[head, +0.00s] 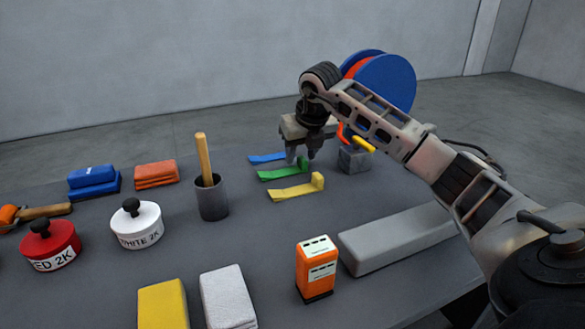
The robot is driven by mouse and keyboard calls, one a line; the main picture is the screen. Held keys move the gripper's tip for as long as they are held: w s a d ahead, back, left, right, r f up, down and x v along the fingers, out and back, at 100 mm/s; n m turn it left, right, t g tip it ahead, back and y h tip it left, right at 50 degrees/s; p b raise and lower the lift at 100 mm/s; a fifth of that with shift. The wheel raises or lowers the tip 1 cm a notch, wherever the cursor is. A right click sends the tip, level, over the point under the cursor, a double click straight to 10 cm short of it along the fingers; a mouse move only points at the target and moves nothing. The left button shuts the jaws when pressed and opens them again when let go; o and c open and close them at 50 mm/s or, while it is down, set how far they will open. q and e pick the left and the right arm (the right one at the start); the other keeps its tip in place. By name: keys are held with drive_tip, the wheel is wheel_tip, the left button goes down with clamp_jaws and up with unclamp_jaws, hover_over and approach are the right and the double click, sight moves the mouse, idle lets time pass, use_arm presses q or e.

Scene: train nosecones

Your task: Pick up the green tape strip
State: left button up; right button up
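The green tape strip (278,173) lies on the grey table, between a blue strip (266,158) behind it and a yellow strip (292,192) in front. Its right end turns up into a small tab, close beneath my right gripper. My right gripper (302,154) points down over that tab, with its two fingers apart. I cannot tell whether a finger touches the tab. The gripper partly hides the right end of the blue strip. My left gripper is not in view.
A tape dispenser with blue discs (387,82) stands behind my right arm. A grey cup with a wooden stick (211,200) is left of the strips. An orange box (316,270) and a long grey block (395,240) are in front. White (136,227) and red (52,245) pots stand left.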

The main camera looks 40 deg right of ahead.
drive_tip(key=shift+f, duration=0.15)
clamp_jaws()
